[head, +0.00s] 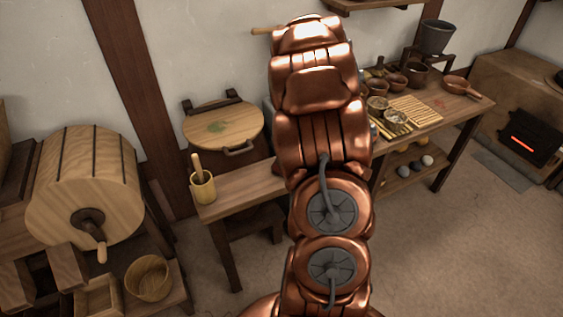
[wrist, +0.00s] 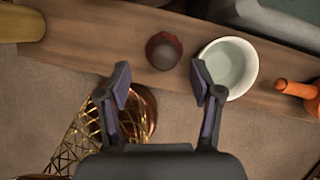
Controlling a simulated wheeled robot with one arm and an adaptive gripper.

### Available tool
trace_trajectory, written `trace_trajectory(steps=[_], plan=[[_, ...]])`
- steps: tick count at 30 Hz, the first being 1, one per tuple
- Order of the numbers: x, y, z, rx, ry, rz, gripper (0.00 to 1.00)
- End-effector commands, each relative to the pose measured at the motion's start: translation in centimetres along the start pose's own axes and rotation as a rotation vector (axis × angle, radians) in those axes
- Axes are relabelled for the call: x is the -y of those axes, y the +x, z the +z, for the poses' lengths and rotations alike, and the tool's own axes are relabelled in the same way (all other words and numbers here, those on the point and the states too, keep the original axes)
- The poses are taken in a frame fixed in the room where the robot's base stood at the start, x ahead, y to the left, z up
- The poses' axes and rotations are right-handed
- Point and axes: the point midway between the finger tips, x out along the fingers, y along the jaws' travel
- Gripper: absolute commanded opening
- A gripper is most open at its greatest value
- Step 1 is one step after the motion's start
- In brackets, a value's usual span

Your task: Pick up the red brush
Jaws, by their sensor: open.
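My gripper (wrist: 160,84) shows in the wrist view, with its two dark fingers spread and nothing between them. It is above the front edge of a wooden table (wrist: 90,45). I cannot surely make out a red brush. An orange-red thing (wrist: 300,90) with a knobbed end lies at the right edge, cut off by the frame, to the right of my gripper. A small dark red round thing (wrist: 163,50) stands on the table just beyond the fingertips. I cannot tell whether either is the brush. In the head view my arm hides part of the table.
A pale bowl (wrist: 229,67) stands by the right finger. A gold lattice thing (wrist: 85,140) is below the left finger. In the head view, the table (head: 412,118) carries several bowls and a slatted mat (head: 417,109). A wooden cup (head: 202,187) stands left; open floor (head: 455,230) lies right.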

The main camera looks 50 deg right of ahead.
Motion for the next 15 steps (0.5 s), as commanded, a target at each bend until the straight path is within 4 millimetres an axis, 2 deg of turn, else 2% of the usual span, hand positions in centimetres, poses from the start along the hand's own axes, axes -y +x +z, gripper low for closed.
trace_trajectory(steps=[8, 15], plan=[[0.2, 1.3, -0.1, -0.001, -0.002, 0.0, 0.65], [0.4, 3.9, -0.5, -0.002, -0.002, 0.003, 0.65]])
